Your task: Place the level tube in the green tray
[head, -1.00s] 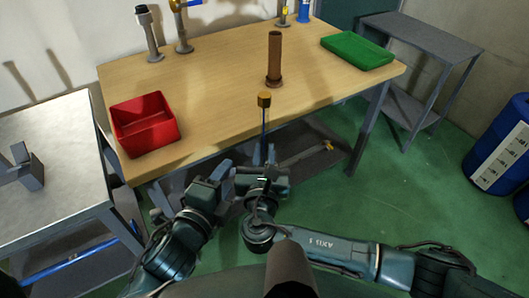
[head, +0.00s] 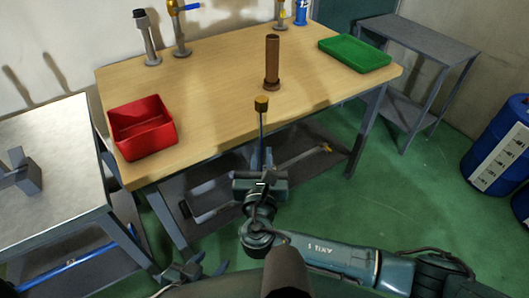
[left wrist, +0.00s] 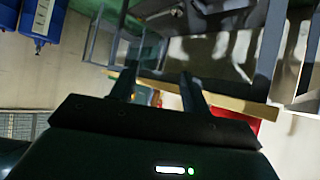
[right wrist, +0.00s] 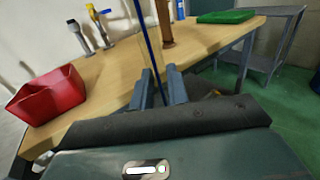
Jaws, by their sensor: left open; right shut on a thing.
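The level tube (head: 262,125) is a thin dark rod with a brass-coloured cap on top. My right gripper (head: 261,172) is shut on it and holds it upright in front of the table's front edge. In the right wrist view the tube (right wrist: 150,50) rises as a thin blue rod between the fingers (right wrist: 160,90). The green tray (head: 355,54) lies flat at the table's back right corner, apart from the tube; it also shows in the right wrist view (right wrist: 225,16). My left gripper (head: 205,265) is open and empty, low at the bottom of the head view.
A brown upright cylinder (head: 272,62) on a round base stands on the wooden table (head: 215,95), between tube and tray. A red bin (head: 143,128) sits at the left. Valve-topped posts (head: 179,30) line the back. A grey shelf (head: 425,40) stands right of the table.

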